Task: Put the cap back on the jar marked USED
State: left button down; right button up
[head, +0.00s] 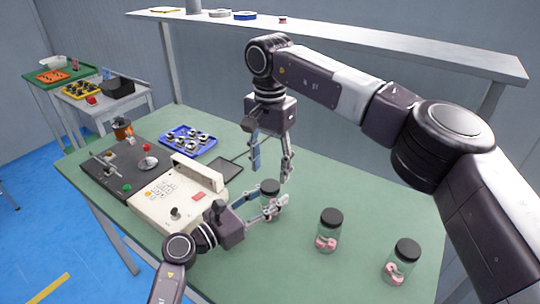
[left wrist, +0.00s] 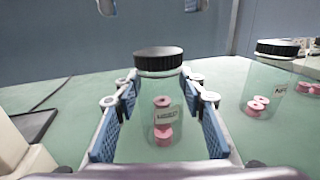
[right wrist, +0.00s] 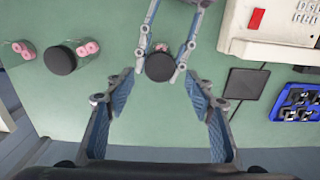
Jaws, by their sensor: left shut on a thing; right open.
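My left gripper (head: 276,206) is shut on a clear jar (head: 268,208) on the green table, one finger on each side. In the left wrist view this jar (left wrist: 165,122) holds pink spools and has a small white label, too blurred to read surely. A black cap (left wrist: 158,60) sits on its mouth; it also shows from above in the right wrist view (right wrist: 159,67). My right gripper (head: 272,172) is open and empty, fingers pointing down, above and just behind the capped jar. In the right wrist view the cap lies beyond the open fingertips, apart from them.
Two more black-capped jars with pink spools, a middle one (head: 326,238) and a right one (head: 398,268), stand to the right. The cream winder (head: 172,194) and a blue tray (head: 188,141) are on the left. A shelf (head: 400,45) runs behind. The table between jars is clear.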

aim_at(270, 185)
jog(key=shift+f, duration=2.3)
